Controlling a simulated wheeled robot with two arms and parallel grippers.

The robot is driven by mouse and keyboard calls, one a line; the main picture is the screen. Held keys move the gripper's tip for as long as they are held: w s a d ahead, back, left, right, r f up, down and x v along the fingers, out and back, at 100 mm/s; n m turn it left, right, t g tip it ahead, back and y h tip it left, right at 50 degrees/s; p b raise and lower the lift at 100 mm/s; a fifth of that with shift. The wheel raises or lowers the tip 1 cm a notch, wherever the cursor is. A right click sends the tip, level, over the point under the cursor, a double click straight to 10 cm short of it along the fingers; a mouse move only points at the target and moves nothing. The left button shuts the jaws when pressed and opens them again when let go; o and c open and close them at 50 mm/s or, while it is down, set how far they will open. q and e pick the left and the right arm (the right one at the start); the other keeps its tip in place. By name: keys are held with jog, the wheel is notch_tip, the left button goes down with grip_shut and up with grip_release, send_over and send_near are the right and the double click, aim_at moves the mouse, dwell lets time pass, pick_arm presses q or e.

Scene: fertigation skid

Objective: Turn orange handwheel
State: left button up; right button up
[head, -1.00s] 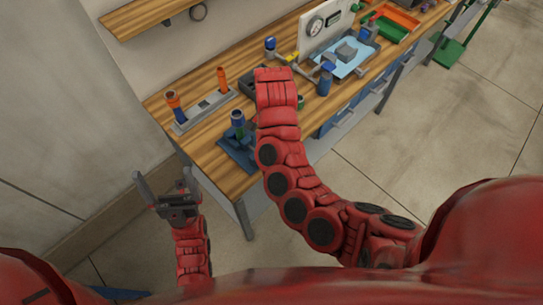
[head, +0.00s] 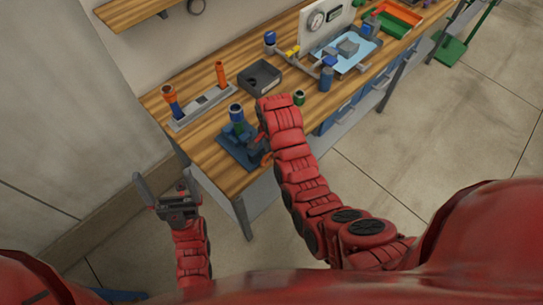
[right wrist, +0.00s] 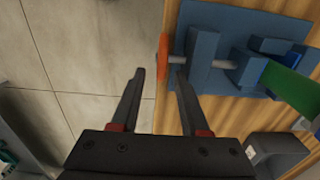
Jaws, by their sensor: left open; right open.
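The orange handwheel (right wrist: 163,52) shows nearly edge-on in the right wrist view, on a short grey shaft from a blue fixture (right wrist: 205,60). In the head view the handwheel (head: 267,159) is a small orange piece at the bench's front edge, beside the blue fixture (head: 236,150). My right gripper (right wrist: 159,73) is open and empty. In its wrist view the handwheel's lower end appears between the fingertips; I cannot tell the depth gap or any contact. In the head view my right arm partly hides that gripper. My left gripper (head: 161,188) is open and empty, off the bench's left end.
On the wooden bench (head: 210,150) stand a dark tray (head: 260,78), a grey holder (head: 203,107) with orange-topped parts, a small green-sided cup (head: 299,97) and a gauge panel (head: 322,22). The floor in front of the bench (head: 400,150) is clear.

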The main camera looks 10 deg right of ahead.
jog(key=shift+f+p, duration=0.4)
jog(key=shift+f, duration=0.45)
jog(key=shift+w, duration=0.1)
jog(key=shift+c, duration=0.2)
grip_shut()
